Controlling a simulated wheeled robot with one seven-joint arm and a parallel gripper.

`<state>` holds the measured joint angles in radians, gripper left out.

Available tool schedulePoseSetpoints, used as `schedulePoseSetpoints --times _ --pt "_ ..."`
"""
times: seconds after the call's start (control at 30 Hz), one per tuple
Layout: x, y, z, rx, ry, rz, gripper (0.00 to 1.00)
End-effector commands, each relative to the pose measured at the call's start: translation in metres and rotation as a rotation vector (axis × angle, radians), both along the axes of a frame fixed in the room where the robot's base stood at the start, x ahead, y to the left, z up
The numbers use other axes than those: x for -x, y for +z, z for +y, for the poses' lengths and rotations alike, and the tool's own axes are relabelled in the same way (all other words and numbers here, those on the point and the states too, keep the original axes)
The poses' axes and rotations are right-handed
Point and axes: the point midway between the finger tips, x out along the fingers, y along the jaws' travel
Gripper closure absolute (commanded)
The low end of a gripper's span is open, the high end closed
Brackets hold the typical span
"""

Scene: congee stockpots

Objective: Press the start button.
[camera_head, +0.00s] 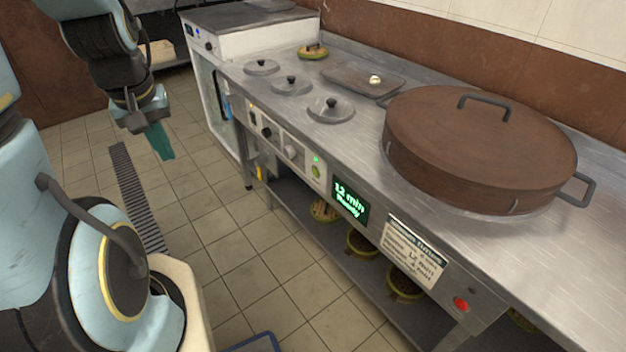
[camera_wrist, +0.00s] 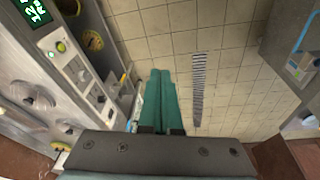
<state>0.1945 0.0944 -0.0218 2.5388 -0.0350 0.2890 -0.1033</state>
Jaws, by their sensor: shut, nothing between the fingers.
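A small round yellow-green button (camera_head: 316,171) sits on the front control panel of the steel counter, below a lit green lamp (camera_head: 316,158). No label on it is readable. The button also shows in the wrist view (camera_wrist: 61,47), at the upper left. My gripper (camera_head: 163,150) has teal fingers that are shut together and empty. It hangs over the floor in front of the counter, well left of the button and touching nothing. In the wrist view the fingers (camera_wrist: 160,76) point away over the tiles, with the panel to their left.
A green display (camera_head: 349,199) reads "12 min Ready". A red button (camera_head: 461,304) is farther right, past a sign (camera_head: 413,251). Knobs (camera_head: 290,152) sit left of the green lamp. A large brown-lidded pot (camera_head: 480,140) stands on the counter. The tiled floor before the counter is mostly clear.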

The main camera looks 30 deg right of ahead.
Motion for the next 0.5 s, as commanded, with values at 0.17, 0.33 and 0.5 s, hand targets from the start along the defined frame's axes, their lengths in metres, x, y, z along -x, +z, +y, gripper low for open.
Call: schedulePoseSetpoints --times 0.17,0.33,0.5 --pt "-0.019 -0.042 -0.047 0.057 0.014 -0.063 1.00" --pt "-0.033 -0.092 -0.116 0.155 0.039 -0.139 1.00" --pt "-0.033 -0.141 -0.194 0.286 0.077 -0.205 1.00"
